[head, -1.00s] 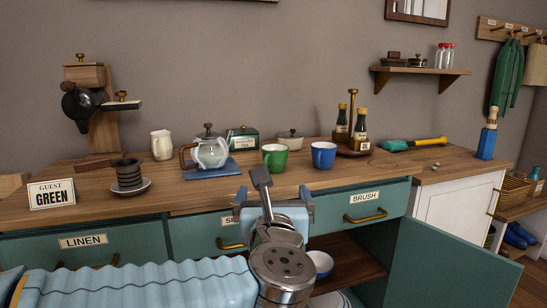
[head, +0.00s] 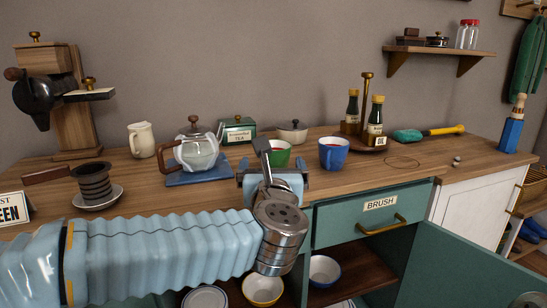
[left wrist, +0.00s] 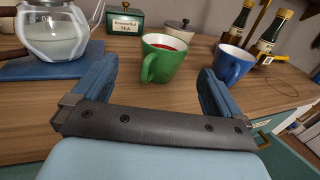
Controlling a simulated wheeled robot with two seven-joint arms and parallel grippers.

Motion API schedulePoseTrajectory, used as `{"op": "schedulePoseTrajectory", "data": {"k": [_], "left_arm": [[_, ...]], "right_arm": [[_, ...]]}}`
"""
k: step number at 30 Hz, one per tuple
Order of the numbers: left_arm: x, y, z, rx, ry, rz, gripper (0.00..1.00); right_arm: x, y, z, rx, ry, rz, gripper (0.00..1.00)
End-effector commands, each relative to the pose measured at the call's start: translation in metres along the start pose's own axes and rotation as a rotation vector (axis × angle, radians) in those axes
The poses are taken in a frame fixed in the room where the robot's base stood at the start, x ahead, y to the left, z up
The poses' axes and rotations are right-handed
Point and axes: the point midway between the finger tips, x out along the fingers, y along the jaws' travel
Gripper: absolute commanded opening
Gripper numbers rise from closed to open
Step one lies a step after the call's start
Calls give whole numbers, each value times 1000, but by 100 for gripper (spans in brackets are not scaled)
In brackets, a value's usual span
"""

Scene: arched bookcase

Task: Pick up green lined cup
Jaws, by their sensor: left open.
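A green mug (head: 279,155) with a reddish inside stands upright on the wooden counter. In the head view my left gripper and wrist hide its lower part. In the left wrist view the green mug (left wrist: 165,57) stands ahead, between the lines of the two fingers, its handle toward me. My left gripper (head: 272,182) is open and empty at the counter's front edge; its spread blue fingers also show in the left wrist view (left wrist: 160,80). The mug appears beyond the fingertips, not held. My right gripper is not in view.
A blue mug (head: 333,153) stands right of the green one. A glass teapot (head: 197,150) on a blue mat is to the left. A tea tin (head: 238,131), lidded pot (head: 292,132) and bottles (head: 375,122) stand behind. A dark ribbed cup (head: 94,181) is far left.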

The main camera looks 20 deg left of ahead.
Motion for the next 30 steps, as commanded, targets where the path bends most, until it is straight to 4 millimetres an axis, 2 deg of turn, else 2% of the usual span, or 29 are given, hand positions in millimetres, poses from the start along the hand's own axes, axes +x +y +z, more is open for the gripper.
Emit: {"op": "schedulePoseTrajectory", "data": {"k": [3, 10, 18, 26, 27, 30], "left_arm": [[22, 0, 1, 1, 3, 1, 100], [42, -2, 2, 1, 1, -1, 100], [83, -7, 2, 1, 1, 1, 100], [88, -7, 0, 1, 0, -1, 100], [88, -7, 0, 1, 0, -1, 98], [88, -7, 1, 1, 0, -1, 83]], "right_arm": [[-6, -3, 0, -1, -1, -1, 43], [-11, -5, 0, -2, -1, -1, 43], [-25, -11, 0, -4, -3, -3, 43], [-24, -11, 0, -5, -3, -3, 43], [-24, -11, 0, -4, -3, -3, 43], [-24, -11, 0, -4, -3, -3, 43]]}}
